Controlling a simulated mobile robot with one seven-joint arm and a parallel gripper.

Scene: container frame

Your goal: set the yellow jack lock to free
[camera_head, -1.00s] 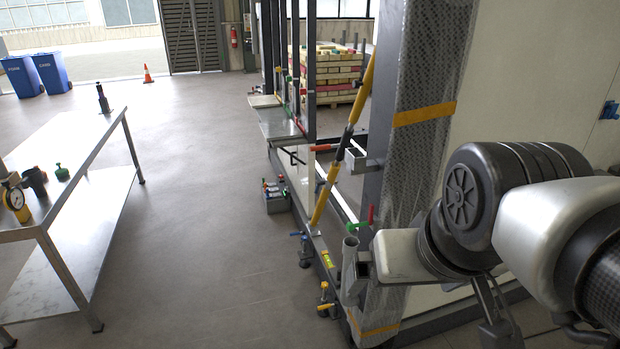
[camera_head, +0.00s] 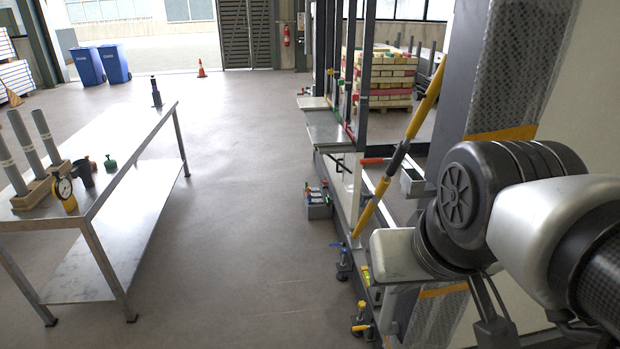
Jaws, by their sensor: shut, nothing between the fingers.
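A jack with a yellow handle (camera_head: 360,327) stands low on the floor at the front foot of the dark frame, in the lower middle of the view. It is small here, and I cannot tell which way its lock is set. My arm fills the right side, with its silver link a little above and to the right of that jack. I cannot make out my gripper's fingertips in this view.
A blue-handled jack (camera_head: 341,249) stands farther back along the frame. A yellow diagonal brace (camera_head: 425,107) crosses the frame. A metal table (camera_head: 130,140) carrying a gauge (camera_head: 64,190) is at left. The floor between table and frame is clear.

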